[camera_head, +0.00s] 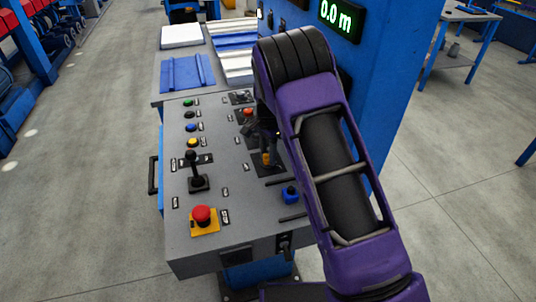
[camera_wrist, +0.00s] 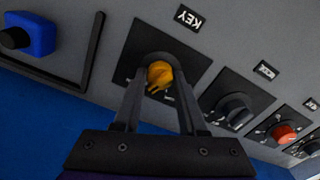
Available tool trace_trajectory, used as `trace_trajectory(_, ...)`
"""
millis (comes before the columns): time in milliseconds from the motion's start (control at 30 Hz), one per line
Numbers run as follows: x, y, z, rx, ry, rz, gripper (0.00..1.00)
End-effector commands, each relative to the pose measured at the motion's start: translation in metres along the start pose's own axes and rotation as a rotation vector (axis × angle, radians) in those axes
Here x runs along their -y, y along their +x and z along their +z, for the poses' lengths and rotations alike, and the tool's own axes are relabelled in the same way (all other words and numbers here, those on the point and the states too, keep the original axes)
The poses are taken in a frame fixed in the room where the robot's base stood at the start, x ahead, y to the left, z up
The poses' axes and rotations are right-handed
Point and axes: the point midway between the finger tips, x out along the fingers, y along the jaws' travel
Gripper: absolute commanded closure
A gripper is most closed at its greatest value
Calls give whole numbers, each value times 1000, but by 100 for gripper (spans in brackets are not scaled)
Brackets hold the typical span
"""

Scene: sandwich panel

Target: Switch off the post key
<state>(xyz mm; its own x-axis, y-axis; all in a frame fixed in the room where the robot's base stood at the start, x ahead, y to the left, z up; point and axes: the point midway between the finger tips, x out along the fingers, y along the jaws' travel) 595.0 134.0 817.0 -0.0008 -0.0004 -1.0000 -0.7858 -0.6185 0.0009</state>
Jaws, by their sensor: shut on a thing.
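The post key (camera_wrist: 160,74) is a small yellow-orange knob on a black square plate under a label reading KEY in the wrist view. It also shows in the head view (camera_head: 267,159), partly covered by my gripper (camera_head: 265,143). In the wrist view the two dark fingers of my gripper (camera_wrist: 157,84) stand on either side of the key, shut on it. The key's exact turn angle is hard to read, as the fingers hide part of its plate.
Beside the key are a black rotary knob (camera_wrist: 234,110) and a red knob (camera_wrist: 284,133). A blue knob (camera_head: 290,194), a joystick (camera_head: 196,178) and a red emergency button (camera_head: 202,215) are on the same grey panel (camera_head: 240,215). A blue post (camera_head: 386,90) rises behind my arm.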

Motion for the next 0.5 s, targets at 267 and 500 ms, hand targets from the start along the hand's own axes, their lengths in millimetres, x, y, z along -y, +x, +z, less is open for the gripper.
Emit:
trace_trajectory(267, 0, 0, -1, 0, -263, -2, 100)
trace_trajectory(500, 0, 0, -1, -1, -492, -2, 100)
